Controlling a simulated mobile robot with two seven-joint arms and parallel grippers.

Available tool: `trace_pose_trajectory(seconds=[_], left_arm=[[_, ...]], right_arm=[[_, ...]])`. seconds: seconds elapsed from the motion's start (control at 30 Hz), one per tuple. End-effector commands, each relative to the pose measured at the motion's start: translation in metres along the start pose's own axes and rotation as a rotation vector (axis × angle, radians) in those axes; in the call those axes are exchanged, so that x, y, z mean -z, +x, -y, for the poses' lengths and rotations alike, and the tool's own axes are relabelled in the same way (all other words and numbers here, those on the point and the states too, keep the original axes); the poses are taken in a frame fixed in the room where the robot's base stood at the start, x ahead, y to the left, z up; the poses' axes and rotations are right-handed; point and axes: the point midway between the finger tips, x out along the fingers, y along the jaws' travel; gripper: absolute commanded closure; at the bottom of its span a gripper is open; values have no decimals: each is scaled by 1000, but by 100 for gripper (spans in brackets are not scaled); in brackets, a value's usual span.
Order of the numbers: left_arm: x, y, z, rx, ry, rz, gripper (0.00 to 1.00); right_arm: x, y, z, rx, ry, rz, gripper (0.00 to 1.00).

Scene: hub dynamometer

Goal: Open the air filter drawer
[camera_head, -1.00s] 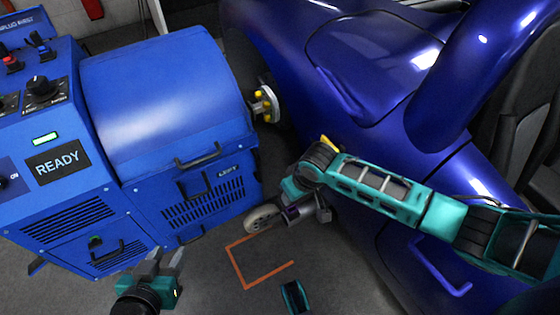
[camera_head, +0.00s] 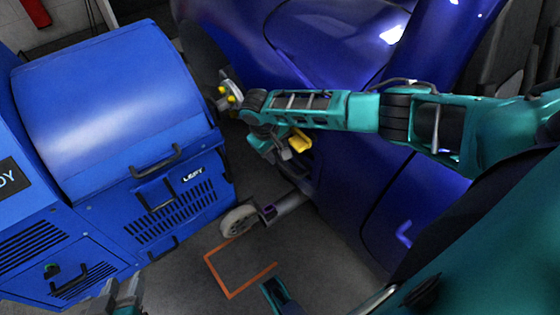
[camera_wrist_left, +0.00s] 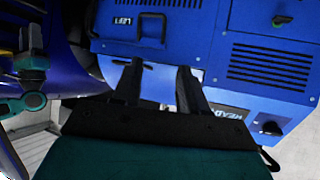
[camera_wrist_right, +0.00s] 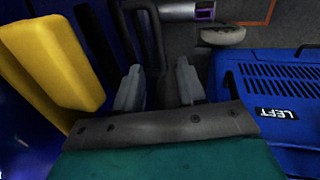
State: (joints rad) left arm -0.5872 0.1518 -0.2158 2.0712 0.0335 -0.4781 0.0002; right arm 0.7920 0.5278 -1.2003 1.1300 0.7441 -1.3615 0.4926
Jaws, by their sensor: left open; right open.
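The blue dynamometer cabinet has a low front panel (camera_head: 92,291) with a black bar handle (camera_head: 70,283) and a green knob, at lower left in the head view. It looks like the drawer and sits flush, though no label on it is readable. My left gripper (camera_head: 122,287) is open and empty at the bottom edge of the head view, right of that panel. In the left wrist view its open fingers (camera_wrist_left: 160,75) point at the cabinet, with nothing between them. My right gripper (camera_wrist_right: 158,78) is open and empty, near the car and away from the panel.
The LEFT cover (camera_head: 178,205) has handles and vent slots. A small caster wheel (camera_head: 238,220) stands beside it. The purple car (camera_head: 350,195) fills the right side. An orange floor outline (camera_head: 235,285) marks open floor in front.

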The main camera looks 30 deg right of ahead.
Motion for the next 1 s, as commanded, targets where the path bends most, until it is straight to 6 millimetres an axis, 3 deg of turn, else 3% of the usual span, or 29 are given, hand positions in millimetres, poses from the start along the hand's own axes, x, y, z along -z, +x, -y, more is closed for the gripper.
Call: trace_pose_trajectory(seconds=[0.03, 0.1, 0.33, 0.77, 1.0], left_arm=[[-10, 6, 0, 0, 0, 3, 57], [-18, 9, 0, -1, -1, 9, 57], [-25, 14, -3, -12, -3, 23, 57], [-15, 14, -7, -18, -12, 7, 57], [-15, 14, -7, -18, -11, 4, 57]], right_arm=[[0, 16, 2, -2, 0, 1, 60], [0, 30, 2, -1, 0, 0, 60], [0, 59, 1, -1, 0, -1, 60], [0, 65, 0, 1, -1, -2, 61], [0, 65, 1, 1, -1, -2, 84]])
